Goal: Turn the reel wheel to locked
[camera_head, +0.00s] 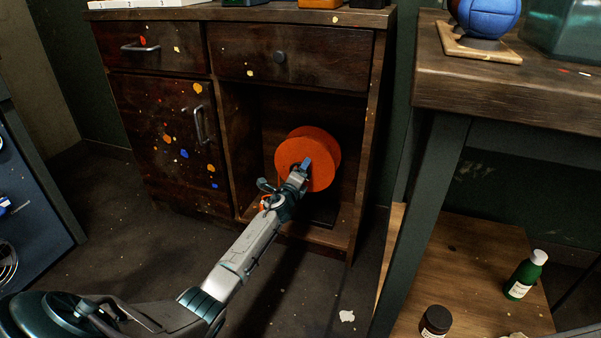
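The orange reel wheel (322,146) sits inside the open lower right compartment of the dark wooden cabinet (164,125). A small blue piece (306,164) shows at the front of the wheel. My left arm reaches in from the lower left, and its gripper (299,172) is at the wheel's front, by the blue piece. The fingers are small and partly hidden by my wrist, so I cannot tell if they are shut on it. A dark base (322,214) lies under the wheel. My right gripper is not in view.
The cabinet side (373,130) and compartment edges closely surround the wheel. A wooden workbench (510,85) stands at the right, with a blue ball (488,17) on top. A green bottle (525,275) and a dark jar (435,321) stand on its lower shelf.

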